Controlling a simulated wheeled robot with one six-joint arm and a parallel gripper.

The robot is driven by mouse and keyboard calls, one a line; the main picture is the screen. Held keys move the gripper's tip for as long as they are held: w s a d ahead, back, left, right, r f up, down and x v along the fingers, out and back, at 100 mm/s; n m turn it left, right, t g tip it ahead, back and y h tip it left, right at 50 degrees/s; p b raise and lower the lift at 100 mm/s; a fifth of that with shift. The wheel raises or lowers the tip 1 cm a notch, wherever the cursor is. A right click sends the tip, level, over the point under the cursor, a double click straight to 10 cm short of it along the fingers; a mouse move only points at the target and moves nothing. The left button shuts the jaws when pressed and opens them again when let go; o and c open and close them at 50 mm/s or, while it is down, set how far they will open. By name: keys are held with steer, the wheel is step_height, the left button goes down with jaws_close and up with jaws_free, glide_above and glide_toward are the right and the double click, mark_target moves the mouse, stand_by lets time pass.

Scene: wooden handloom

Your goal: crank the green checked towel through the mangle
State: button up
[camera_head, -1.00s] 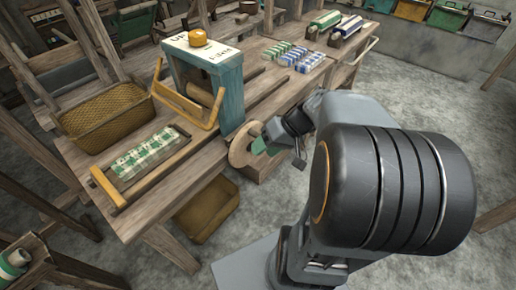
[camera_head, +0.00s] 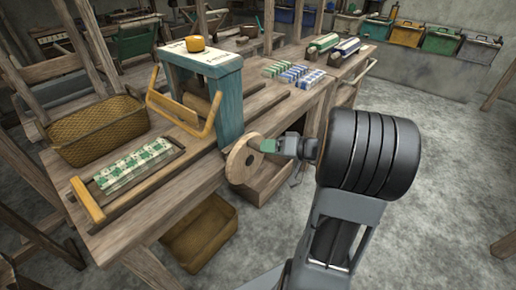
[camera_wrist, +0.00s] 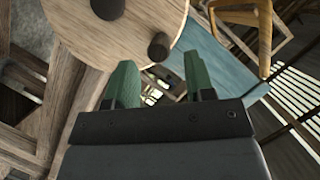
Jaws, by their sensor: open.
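The green checked towel (camera_head: 135,165) lies flat in a shallow wooden tray with a yellow bar at its left end, in front of the mangle. The mangle (camera_head: 229,105) has a blue-green frame on the bench. Its round wooden crank wheel (camera_head: 240,165) is on the right side. In the wrist view, the wheel (camera_wrist: 125,35) carries a dark peg (camera_wrist: 158,46) and a dark hub-like knob (camera_wrist: 107,8). My gripper (camera_head: 270,146) is close to the wheel's face. Its green fingers (camera_wrist: 160,80) are open, with the peg just beyond and between their tips, not visibly gripped.
A yellow frame (camera_head: 208,128) juts from the mangle's front. A woven basket (camera_head: 98,140) stands at the back left. Folded blue and green cloths (camera_head: 300,75) lie on the bench to the right. A brown bin (camera_head: 200,235) sits below. The floor to the right is open.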

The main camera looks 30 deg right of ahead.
mark_target(258, 147)
steer(key=shift+x, duration=2.35)
jaws_close()
